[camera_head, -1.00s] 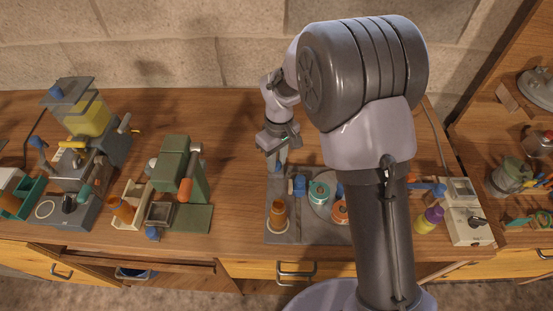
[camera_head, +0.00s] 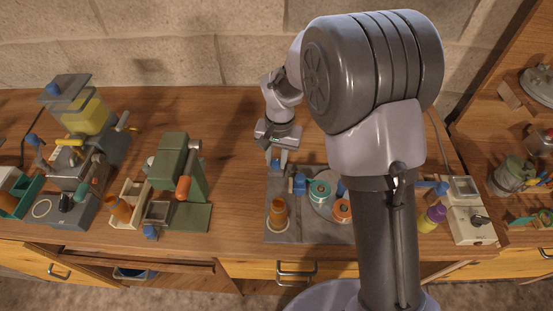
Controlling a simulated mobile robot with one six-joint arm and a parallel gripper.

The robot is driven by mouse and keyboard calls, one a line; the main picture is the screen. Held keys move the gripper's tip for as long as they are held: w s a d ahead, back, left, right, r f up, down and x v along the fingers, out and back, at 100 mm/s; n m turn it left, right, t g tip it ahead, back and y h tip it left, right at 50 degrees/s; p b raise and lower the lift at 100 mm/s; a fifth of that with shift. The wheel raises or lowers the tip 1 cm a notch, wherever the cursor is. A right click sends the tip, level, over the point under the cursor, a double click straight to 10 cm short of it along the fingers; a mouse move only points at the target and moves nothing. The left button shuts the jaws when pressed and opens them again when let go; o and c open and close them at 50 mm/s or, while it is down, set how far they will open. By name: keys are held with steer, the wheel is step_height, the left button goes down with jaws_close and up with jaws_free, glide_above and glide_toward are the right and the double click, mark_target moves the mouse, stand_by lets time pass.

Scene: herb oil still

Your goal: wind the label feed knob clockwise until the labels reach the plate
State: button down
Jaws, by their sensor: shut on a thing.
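My gripper (camera_head: 278,156) points down at the back left corner of the grey labelling base (camera_head: 300,231). It is shut on a small blue knob (camera_head: 275,165), which I take for the label feed knob; the fingers hide most of it. A second blue part (camera_head: 299,184) stands just to the right and nearer. A teal roll (camera_head: 319,191) and an orange roll (camera_head: 341,208) sit on a round grey disc (camera_head: 325,211). An amber bottle (camera_head: 278,212) stands upright at the base's front left. I cannot make out the label strip or where its end lies.
My arm covers the base's right side. A green press (camera_head: 179,182) and a grey machine with a yellow hopper (camera_head: 80,130) stand to the left. The table behind the base is clear.

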mark_target(277, 165)
steer(key=m+b, duration=0.1)
steer(key=m, duration=0.5)
steer(key=shift+b, duration=0.3)
steer(key=m+b, duration=0.1)
steer(key=m, duration=0.4)
steer(key=shift+m+b, duration=0.35)
steer(key=shift+m, duration=0.15)
steer(key=c, duration=1.2)
jaws_free()
steer(key=shift+r, duration=0.1)
steer(key=r+p, duration=0.2)
steer(key=r, duration=0.3)
steer(key=r+p, duration=0.2)
steer(key=r, duration=0.4)
steer(key=r+p, duration=0.2)
steer(key=r, duration=0.4)
steer(key=shift+s+r, duration=0.15)
steer(key=shift+s, duration=0.25)
